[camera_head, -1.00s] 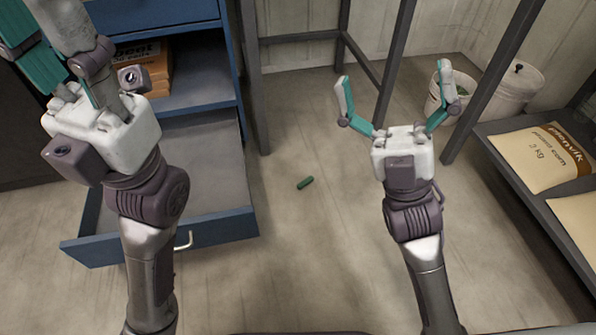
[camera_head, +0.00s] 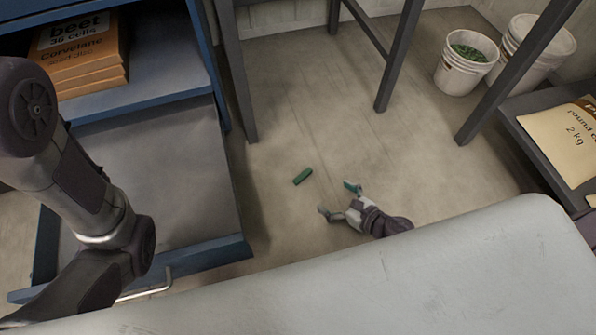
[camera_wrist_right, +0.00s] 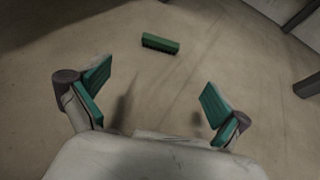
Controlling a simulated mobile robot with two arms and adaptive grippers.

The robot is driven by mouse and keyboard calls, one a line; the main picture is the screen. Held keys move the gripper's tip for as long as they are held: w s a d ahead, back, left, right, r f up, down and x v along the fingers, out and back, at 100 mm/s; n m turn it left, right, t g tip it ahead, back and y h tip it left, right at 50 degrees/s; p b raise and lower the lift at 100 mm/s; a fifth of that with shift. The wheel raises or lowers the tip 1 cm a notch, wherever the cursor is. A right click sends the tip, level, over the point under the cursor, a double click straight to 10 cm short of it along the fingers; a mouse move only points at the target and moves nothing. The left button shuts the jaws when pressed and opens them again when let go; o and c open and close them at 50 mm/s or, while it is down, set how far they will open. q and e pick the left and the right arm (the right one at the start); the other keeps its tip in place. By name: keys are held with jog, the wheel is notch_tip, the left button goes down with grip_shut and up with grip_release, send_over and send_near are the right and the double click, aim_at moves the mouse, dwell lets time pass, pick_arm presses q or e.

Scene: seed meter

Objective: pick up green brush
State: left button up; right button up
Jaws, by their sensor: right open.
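The green brush (camera_head: 302,176) is a small green block lying on the floor between the blue cabinet and the metal table legs. In the right wrist view the brush (camera_wrist_right: 160,43) lies ahead of the fingers, with a dark strip along its lower side. My right gripper (camera_head: 339,200) is low near the floor, just right of and nearer than the brush, open and empty. In the right wrist view its teal fingers (camera_wrist_right: 155,97) are spread wide apart, and the brush is beyond them, not touched. My left gripper is not in view; only my left arm shows at the left.
A blue cabinet with an open drawer (camera_head: 196,249) stands at the left, with orange boxes (camera_head: 92,60) on its shelf. Table legs (camera_head: 398,62) stand behind the brush. A white bucket (camera_head: 462,75) and a shelf with a bag (camera_head: 562,140) are at the right. The floor around the brush is clear.

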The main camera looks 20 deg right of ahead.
jog(key=b, duration=0.2)
send_near(304, 177)
jog(key=x, duration=0.4)
jog(key=shift+s+d+f, duration=0.1)
jog(key=shift+f, duration=0.2)
jog(key=x, duration=0.1)
jog(key=b+x, duration=0.1)
jog(key=x, duration=0.1)
jog(key=b+x, duration=0.1)
jog(key=x, duration=0.1)
jog(key=shift+w+r, duration=0.2)
jog(key=shift+w, duration=0.05)
jog(key=c, duration=1)
jog(key=shift+r, duration=0.15)
